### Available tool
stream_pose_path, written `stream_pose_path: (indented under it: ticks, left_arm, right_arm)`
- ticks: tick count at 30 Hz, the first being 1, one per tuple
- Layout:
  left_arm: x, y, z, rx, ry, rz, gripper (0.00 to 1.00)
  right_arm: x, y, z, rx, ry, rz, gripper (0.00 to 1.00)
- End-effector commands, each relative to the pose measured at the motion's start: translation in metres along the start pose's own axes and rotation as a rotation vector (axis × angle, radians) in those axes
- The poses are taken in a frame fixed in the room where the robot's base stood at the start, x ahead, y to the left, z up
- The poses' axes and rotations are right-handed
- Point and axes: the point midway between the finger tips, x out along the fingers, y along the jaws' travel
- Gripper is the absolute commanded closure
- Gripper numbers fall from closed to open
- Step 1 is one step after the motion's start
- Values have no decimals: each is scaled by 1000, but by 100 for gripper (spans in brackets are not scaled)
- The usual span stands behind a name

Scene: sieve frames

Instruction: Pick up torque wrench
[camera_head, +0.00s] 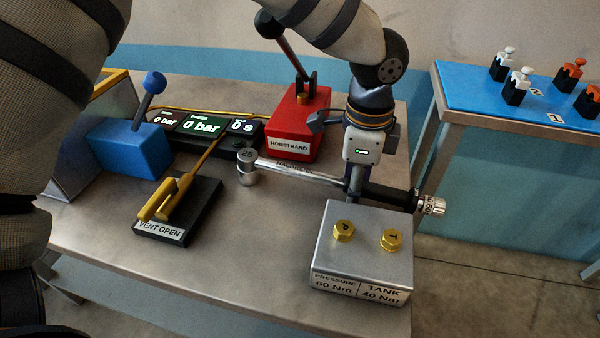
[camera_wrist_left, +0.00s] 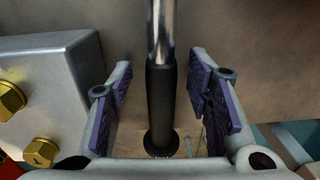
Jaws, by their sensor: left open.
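The torque wrench (camera_head: 292,172) lies across the right part of the steel table, with its round head at left, a silver shaft and a black handle. Its knurled end knob is at the table's right edge. My left gripper (camera_head: 355,190) points down over the wrench where the shaft meets the handle. In the left wrist view, the wrench's black handle (camera_wrist_left: 161,105) runs between the two purple-padded fingers of the open gripper (camera_wrist_left: 166,95), with a gap on both sides. My right gripper is not in view.
A metal block with two brass fittings (camera_head: 360,262) stands close in front of the handle. A red pump box (camera_head: 298,122) stands behind the wrench. A black vent base (camera_head: 190,222) and a blue lever box (camera_head: 130,148) are at left. A blue-topped table (camera_head: 465,85) is at right.

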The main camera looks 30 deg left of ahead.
Motion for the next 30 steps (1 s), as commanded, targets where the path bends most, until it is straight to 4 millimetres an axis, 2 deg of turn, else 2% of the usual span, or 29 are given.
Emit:
stream_pose_path:
  ticks: [2,8,12,14,25,30]
  left_arm:
    - [7,0,0,0,0,1,54]
    - [6,0,0,0,1,-1,56]
    - [6,0,0,0,0,-1,88]
    - [6,0,0,0,0,-1,100]
    - [4,-1,0,0,0,-3,100]
    - [-12,-2,0,-1,2,-7,100]
  right_arm:
    - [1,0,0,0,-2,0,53]
    - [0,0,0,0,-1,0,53]
    - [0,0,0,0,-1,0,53]
    - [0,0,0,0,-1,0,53]
    - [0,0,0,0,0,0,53]
    - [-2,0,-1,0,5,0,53]
